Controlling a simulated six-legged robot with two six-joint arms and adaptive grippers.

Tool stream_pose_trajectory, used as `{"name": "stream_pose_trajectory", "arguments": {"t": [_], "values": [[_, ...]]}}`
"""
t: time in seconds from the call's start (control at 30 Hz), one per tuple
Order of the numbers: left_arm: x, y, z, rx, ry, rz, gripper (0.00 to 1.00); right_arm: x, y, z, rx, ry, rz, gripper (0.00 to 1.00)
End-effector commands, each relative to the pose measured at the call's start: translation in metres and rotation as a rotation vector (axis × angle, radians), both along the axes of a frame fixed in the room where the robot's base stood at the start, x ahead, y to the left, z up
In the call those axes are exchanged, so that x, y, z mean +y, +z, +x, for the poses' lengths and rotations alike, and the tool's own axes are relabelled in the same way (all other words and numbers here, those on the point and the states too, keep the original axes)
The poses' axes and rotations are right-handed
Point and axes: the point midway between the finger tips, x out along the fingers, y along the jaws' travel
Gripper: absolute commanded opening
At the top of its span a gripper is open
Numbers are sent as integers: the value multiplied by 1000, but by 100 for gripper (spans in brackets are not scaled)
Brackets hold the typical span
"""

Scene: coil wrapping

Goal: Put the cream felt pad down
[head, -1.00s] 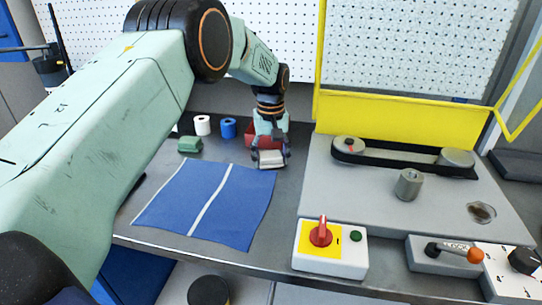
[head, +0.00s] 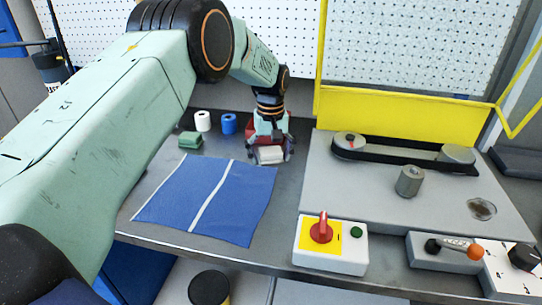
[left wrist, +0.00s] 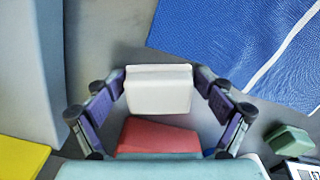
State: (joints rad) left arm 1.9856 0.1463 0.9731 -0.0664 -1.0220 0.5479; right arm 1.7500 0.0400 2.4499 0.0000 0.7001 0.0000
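The cream felt pad (head: 270,155) is a small pale block on the grey bench, just beyond the far right corner of the blue mat. It also shows in the left wrist view (left wrist: 159,90), where it appears to rest on the bench top. My left gripper (head: 269,147) is above and around it. My right gripper is in neither view.
A red block or bin (left wrist: 158,136) sits close behind the pad, partly hidden by my gripper. A green block (head: 190,139), a white roll (head: 203,121) and a blue roll (head: 229,124) stand to the left. The blue mat (head: 180,200) lies in front. A belt machine (head: 410,155) is right.

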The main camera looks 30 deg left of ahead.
Motion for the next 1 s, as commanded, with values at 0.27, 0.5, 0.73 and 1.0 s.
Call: {"name": "stream_pose_trajectory", "arguments": {"t": [0.27, 0.5, 0.73, 1.0], "values": [[0, 1, 1, -4, 0, 1, 84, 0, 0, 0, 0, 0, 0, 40], [0, 3, 2, -6, 0, 1, 84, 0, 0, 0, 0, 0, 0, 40], [1, 31, 3, -9, 0, 1, 84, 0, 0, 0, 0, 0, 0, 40], [1, 89, 3, -10, 0, 1, 84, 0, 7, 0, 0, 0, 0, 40]]}}
